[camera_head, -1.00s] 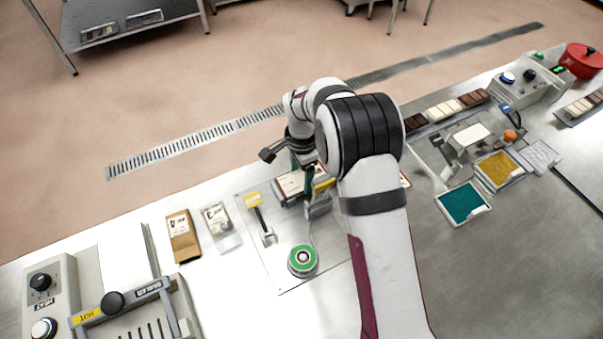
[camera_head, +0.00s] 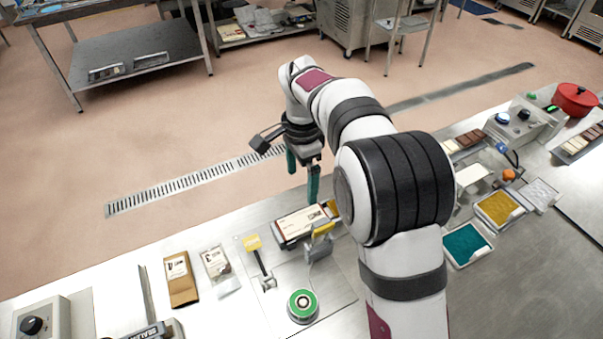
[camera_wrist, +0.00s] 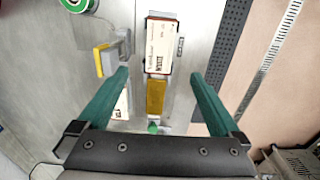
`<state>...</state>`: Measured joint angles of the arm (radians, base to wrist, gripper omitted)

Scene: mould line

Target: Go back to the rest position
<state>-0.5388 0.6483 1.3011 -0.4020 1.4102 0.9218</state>
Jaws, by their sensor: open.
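My gripper (camera_head: 302,182) is open and empty, its two green fingers pointing down above the back edge of the steel table. In the wrist view my gripper (camera_wrist: 162,92) shows its fingers spread wide with nothing between the tips. Below it a box with a white printed label (camera_head: 303,224) lies in a fixture on the table, apart from the fingers. The same box shows in the wrist view (camera_wrist: 160,47), with a yellow piece (camera_wrist: 156,97) beside its end. My arm hides part of the table to the right of the box.
A green round button (camera_head: 302,306) and a yellow-tagged lever (camera_head: 260,268) stand in front of the box. A brown pouch (camera_head: 181,281) and a clear pouch (camera_head: 217,266) lie to the left. Teal (camera_head: 466,245) and yellow (camera_head: 499,208) trays lie right. Open floor lies behind the table.

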